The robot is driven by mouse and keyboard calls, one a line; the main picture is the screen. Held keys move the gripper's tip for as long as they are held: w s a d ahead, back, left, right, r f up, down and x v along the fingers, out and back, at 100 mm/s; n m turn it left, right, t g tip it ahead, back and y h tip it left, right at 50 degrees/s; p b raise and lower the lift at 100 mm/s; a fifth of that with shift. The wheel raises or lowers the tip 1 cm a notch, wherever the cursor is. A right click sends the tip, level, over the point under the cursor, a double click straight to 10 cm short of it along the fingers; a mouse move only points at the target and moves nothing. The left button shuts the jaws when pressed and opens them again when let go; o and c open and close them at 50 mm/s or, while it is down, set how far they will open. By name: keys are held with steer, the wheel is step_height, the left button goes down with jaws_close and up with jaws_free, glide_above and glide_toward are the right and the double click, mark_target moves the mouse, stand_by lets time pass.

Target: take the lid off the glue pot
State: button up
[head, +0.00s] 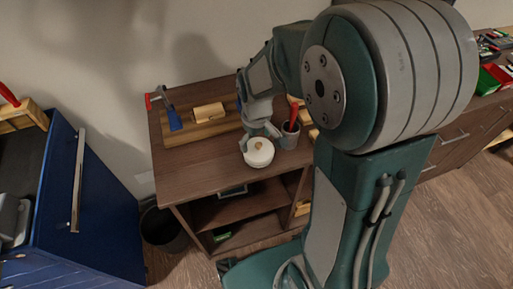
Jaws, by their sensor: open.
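The glue pot (259,157) is a small round white pot near the front edge of the brown wooden cabinet top. Its lid (258,144) is on it, white with a small brown knob at the centre. My gripper (258,135) is open, just behind and above the lid. Its fingers point down toward the pot. I cannot tell whether a fingertip touches the lid.
A grey cup (290,136) with a red-handled tool stands close to the right of the pot. Behind are a wooden board (204,128) with a block on it and a red-and-blue clamp (172,118). The cabinet top (192,170) is clear left of the pot.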

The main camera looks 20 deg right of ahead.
steer(key=shift+f, duration=0.75)
steer(key=shift+d+f, duration=0.1)
steer(key=shift+f, duration=0.15)
steer(key=shift+d, duration=0.5)
steer(key=shift+c, duration=0.3)
steer(key=shift+a, duration=0.1)
steer(key=c, duration=1.1)
steer(key=shift+a, duration=0.1)
steer(key=shift+c, duration=1.1)
steer(key=shift+s+a, duration=0.1)
jaws_close()
steer(key=shift+f, duration=0.1)
